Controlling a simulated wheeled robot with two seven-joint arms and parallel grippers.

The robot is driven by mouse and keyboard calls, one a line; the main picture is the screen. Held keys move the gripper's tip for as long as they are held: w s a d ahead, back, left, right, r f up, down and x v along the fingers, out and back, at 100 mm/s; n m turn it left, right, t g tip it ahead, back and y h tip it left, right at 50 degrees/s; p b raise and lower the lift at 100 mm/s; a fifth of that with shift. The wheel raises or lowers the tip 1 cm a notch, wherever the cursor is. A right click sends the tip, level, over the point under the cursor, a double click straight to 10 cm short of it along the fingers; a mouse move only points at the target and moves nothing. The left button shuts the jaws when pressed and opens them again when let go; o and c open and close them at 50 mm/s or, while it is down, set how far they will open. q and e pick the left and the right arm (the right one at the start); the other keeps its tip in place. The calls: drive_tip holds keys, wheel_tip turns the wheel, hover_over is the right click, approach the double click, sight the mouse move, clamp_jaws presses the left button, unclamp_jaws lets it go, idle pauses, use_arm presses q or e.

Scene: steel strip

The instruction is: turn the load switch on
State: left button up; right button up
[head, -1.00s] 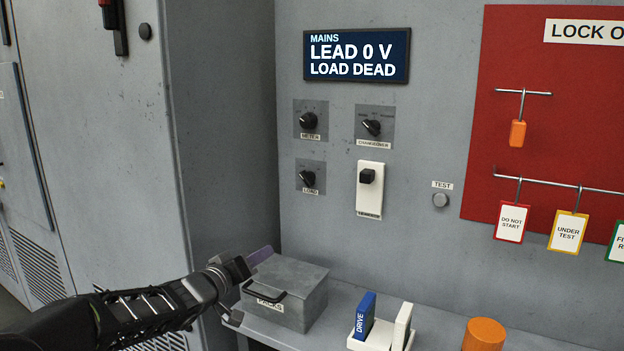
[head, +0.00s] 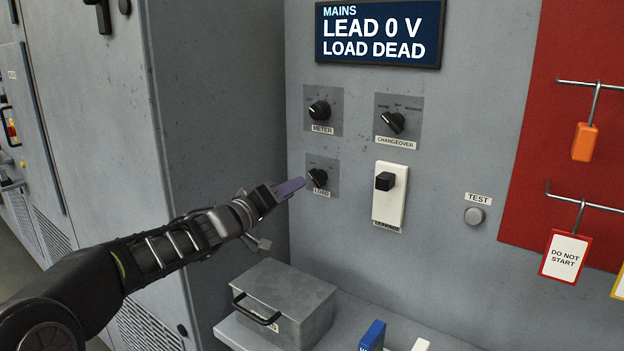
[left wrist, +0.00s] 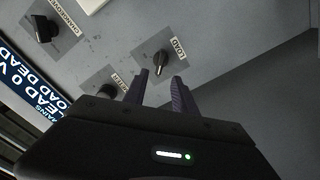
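The load switch (head: 317,178) is a black rotary knob on a small grey plate labelled LOAD, low on the left of the panel. It also shows in the left wrist view (left wrist: 162,62), just beyond the fingertips and between their lines. My left gripper (head: 298,184) points at the knob from the left in the head view. In the left wrist view its two purple fingers (left wrist: 161,75) are apart with nothing between them. The display (head: 378,36) reads MAINS, LEAD 0 V, LOAD DEAD. My right gripper is in neither view.
The METER knob (head: 319,109) sits above the load switch, the CHANGEOVER knob (head: 393,122) up to its right. A white unit with a black block (head: 389,205) and a TEST button (head: 473,216) are further right. A grey metal box (head: 285,297) stands on the shelf below.

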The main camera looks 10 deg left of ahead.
sight(312, 179)
use_arm(q)
drive_tip(key=shift+p+x, duration=0.6)
drive_tip(key=shift+x, duration=3.4)
drive_tip(key=shift+c, duration=0.3)
clamp_jaws()
